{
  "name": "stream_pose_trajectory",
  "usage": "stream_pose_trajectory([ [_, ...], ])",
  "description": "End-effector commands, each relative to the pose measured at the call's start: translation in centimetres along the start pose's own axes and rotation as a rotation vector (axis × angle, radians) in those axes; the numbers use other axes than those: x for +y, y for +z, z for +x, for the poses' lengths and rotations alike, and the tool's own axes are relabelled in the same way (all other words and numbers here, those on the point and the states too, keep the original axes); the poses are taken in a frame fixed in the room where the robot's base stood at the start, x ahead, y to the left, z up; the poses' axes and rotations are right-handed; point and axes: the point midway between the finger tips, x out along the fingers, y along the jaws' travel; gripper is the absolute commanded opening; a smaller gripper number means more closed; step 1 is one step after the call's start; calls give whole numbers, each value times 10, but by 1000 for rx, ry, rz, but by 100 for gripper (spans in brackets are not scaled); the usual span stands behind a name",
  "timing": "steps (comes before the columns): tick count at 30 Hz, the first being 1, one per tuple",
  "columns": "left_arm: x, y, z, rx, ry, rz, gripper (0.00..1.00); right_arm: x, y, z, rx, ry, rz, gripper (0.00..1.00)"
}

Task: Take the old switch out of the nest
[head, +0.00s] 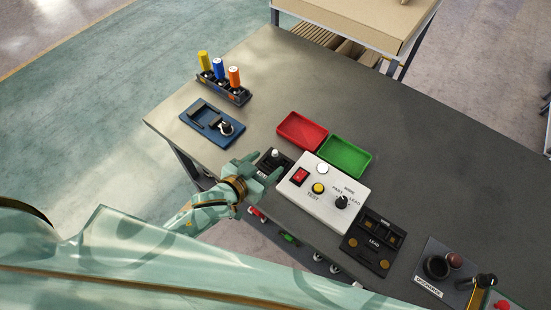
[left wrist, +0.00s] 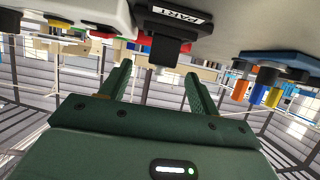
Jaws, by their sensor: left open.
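The black nest (head: 263,164) sits left of the white test box on the table, with a switch (head: 275,153) with a pale top standing in it. In the left wrist view the nest (left wrist: 177,20) is upside down and labelled PART; the dark switch (left wrist: 165,52) sticks out of it. My left gripper (head: 264,171) is open at the nest's near side, its fingers hiding part of it. In the left wrist view the open fingers (left wrist: 158,72) point towards the switch, one on each side in the picture; contact cannot be told. My right gripper is not in view.
The white test box (head: 314,203) stands close right of the nest, with the black LEAD block (head: 371,242) beyond. A red tray (head: 302,131) and green tray (head: 345,157) lie behind. A blue fixture (head: 203,123) and a coloured-cylinder rack (head: 236,97) stand left. The far table is clear.

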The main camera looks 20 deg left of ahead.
Motion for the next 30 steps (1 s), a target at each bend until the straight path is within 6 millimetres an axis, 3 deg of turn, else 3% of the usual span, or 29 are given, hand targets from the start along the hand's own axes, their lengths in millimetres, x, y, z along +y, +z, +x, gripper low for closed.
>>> stream_pose_trajectory([
  [5,-1,1,15,1,0,2,62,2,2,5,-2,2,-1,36],
  [12,-3,5,53,0,0,0,62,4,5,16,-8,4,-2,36],
  [21,-3,3,58,-1,1,1,62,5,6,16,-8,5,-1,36],
  [26,-3,4,58,-1,1,1,17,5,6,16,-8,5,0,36],
  [27,-3,4,58,-1,1,1,13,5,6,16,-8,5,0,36],
  [30,-3,4,58,-1,1,1,13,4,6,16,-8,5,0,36],
])
